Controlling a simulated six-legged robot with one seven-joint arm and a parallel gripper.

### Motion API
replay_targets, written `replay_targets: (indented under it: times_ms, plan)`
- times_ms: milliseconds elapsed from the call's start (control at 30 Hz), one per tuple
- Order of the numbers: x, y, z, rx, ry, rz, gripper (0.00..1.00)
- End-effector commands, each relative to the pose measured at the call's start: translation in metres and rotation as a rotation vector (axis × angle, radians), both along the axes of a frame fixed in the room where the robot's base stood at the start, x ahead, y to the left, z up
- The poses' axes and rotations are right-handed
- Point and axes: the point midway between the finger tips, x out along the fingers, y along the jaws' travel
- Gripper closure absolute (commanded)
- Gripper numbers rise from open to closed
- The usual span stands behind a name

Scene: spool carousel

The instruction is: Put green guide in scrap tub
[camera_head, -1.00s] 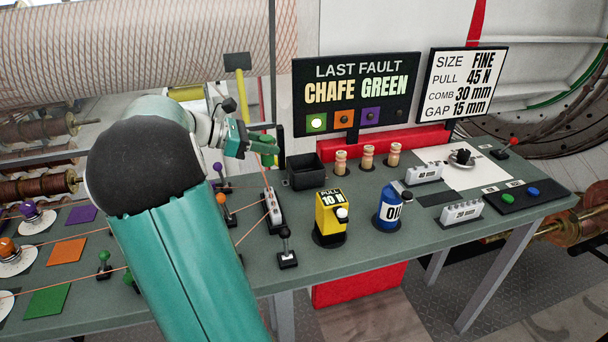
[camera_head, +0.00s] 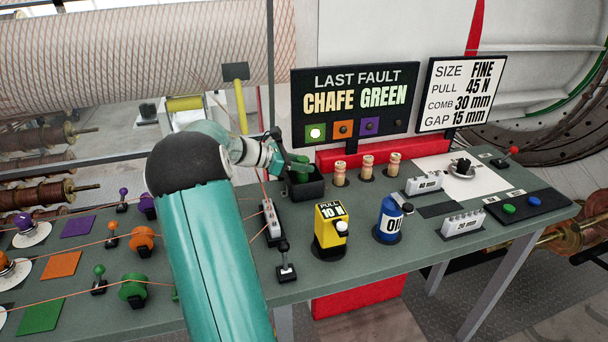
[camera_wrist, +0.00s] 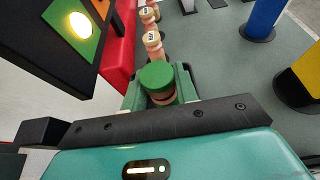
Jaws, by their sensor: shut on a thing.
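The green guide (camera_wrist: 157,76) is between my jaws in the wrist view, with a round green top and a brownish side below it. My gripper (camera_head: 299,164) is shut on it and reaches over the black scrap tub (camera_head: 309,189) in the head view. The fingertips are at or just above the tub's opening; their exact depth is unclear. In the head view, the guide cannot be told apart from the green jaws. The tub's inside is mostly hidden by the gripper.
Several tan pegs (camera_head: 367,165) stand right of the tub, with the red block (camera_head: 345,151) and fault sign (camera_head: 355,104) behind. The yellow device (camera_head: 329,228) and blue oil bottle (camera_head: 389,220) stand in front. A green wheel (camera_head: 132,288) sits left of my arm.

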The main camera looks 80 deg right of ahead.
Motion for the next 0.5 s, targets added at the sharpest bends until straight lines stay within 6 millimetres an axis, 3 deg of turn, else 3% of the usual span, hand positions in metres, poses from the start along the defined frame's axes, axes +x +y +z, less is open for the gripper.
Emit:
replay_targets:
  times_ms: [167, 300, 500]
  plan:
    - [-0.005, -0.011, -0.014, 0.000, 0.001, -0.002, 0.95]
    - [-0.003, -0.010, -0.036, 0.001, 0.000, 0.000, 0.95]
    - [-0.003, -0.009, -0.041, -0.002, -0.001, 0.000, 0.95]
